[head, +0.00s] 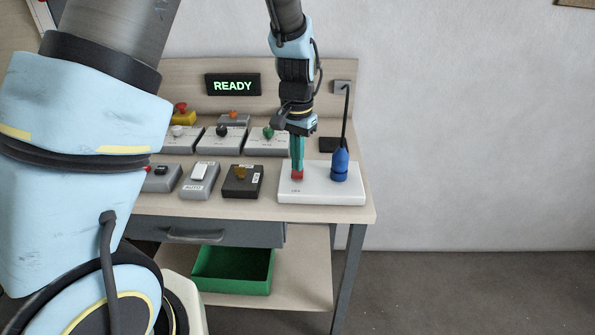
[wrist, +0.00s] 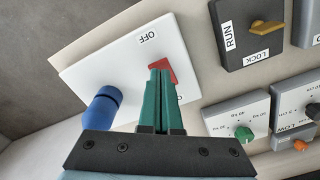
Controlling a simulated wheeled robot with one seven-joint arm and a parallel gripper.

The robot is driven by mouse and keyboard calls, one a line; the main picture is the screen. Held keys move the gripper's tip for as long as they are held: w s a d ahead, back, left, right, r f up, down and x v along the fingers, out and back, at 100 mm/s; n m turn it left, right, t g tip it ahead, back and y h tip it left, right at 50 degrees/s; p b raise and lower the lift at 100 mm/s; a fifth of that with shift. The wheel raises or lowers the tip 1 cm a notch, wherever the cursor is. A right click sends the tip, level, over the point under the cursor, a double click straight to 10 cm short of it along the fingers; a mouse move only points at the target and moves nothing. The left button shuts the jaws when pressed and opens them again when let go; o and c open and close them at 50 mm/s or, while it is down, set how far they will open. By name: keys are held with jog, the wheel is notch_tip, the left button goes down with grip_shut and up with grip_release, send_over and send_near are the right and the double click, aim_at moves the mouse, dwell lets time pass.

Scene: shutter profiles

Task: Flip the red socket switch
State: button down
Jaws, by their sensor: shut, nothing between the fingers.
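The red socket switch (wrist: 163,66) sits on the white socket panel (head: 318,197) at the right end of the bench. It also shows as a small red patch in the head view (head: 297,177). My gripper (head: 297,172) is shut and points down at the switch, its green fingertips over or against it. In the wrist view the fingertips (wrist: 158,72) overlap the switch's near edge; whether they touch cannot be told. The panel carries an OFF label, and a second label is mostly hidden by the fingers. A blue plug (head: 340,166) stands in the panel beside the switch.
A black RUN/LOCK box (head: 242,181) and a grey AUTO switch box (head: 199,180) stand left of the panel. Several knob and button boxes stand behind. A cord rises from the blue plug. A READY display (head: 233,85) is on the backboard. A green bin (head: 232,270) sits below.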

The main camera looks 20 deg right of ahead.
aim_at(297, 174)
jog(key=shift+f+b, duration=0.55)
jog(key=shift+f, duration=0.4)
jog(key=shift+r, duration=0.1)
dwell(0.4)
jog(key=shift+r+p, duration=2.8)
jog(key=shift+r, duration=0.7)
jog(key=w+a+r+n+b, duration=0.1)
jog(key=a+r+n, duration=0.15)
jog(key=a, duration=0.55)
jog(key=w+a+r+n, duration=0.1)
jog(key=a+n, duration=0.2)
jog(key=a, duration=0.6)
jog(key=s+a+n+t, duration=0.1)
jog(key=s+a+n, duration=0.3)
jog(key=a, duration=0.9)
jog(key=shift+s+r+t+b, duration=0.35)
jog(key=shift+s+b, duration=0.1)
jog(key=shift+s, duration=0.55)
jog(key=shift+a, duration=0.1)
